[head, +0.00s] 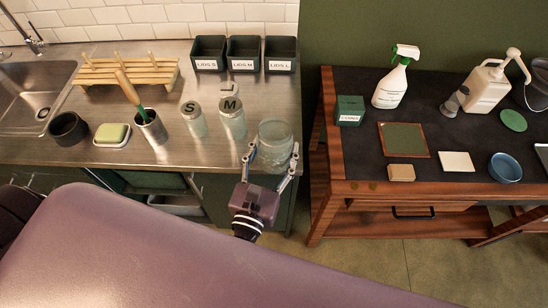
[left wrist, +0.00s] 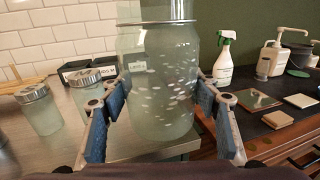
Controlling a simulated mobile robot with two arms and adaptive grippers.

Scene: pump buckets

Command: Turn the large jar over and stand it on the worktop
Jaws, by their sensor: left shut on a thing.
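The large jar (head: 275,134) is clear greenish glass, at the right front corner of the steel worktop (head: 150,172). In the left wrist view the large jar (left wrist: 158,75) looks upright, narrower neck at the top, with pale spots on its wall. My left gripper (head: 271,160) is shut on the jar, one finger on each side of its body. Its fingers also show in the left wrist view (left wrist: 160,95). I cannot tell whether the jar's base touches the worktop. My right gripper is not in view.
Lidded jars marked S (head: 193,120) and M (head: 232,119) stand left of the large jar. Lid bins (head: 243,66) stand behind. A wooden rack (head: 128,72) and soap dish (head: 112,141) are further left. A dark table (head: 352,165) stands right, across a gap.

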